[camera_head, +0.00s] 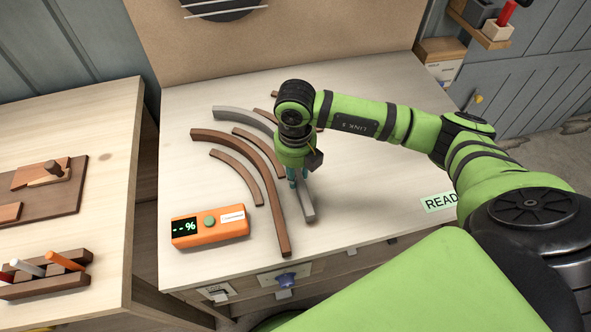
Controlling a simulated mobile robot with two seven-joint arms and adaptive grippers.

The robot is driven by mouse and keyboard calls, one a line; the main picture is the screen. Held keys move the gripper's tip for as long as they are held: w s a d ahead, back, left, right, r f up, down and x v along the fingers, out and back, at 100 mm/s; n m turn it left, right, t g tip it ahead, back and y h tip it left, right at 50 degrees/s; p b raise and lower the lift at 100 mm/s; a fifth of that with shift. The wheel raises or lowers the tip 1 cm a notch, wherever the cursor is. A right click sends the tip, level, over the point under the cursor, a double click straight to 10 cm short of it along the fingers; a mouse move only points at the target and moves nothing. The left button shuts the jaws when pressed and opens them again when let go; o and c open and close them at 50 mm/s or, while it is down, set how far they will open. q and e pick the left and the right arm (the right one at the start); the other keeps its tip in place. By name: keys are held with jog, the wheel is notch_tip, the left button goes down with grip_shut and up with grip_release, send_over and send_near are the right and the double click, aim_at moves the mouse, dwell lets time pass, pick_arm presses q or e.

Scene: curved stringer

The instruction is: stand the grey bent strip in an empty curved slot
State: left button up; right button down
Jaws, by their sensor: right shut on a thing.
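The grey bent strip (231,113) curves from the back left of the light wooden table (185,280) toward the front right. Its near end (308,209) shows just below my right gripper (297,178). My right gripper points down and is shut on the strip near that end; the arm hides the strip's middle. Brown curved pieces lie beside it: a long thick one (266,163) to its left, a short thin one (240,172) further left, and others partly hidden by the arm. I cannot tell which gap is an empty slot, or whether the strip touches the table. My left gripper is not in view.
An orange box with a display (210,227) stands at the table's front left. A green "READ…" label (438,202) lies at the right, partly covered by my arm. A second table (90,130) at left holds wooden blocks and a rack (45,285). The table's right middle is clear.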

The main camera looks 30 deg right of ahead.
jog(key=shift+f, duration=0.45)
dwell(0.3)
jog(key=c, duration=0.9)
grip_release()
notch_tip(320, 180, up, 12)
jog(key=shift+r, duration=0.1)
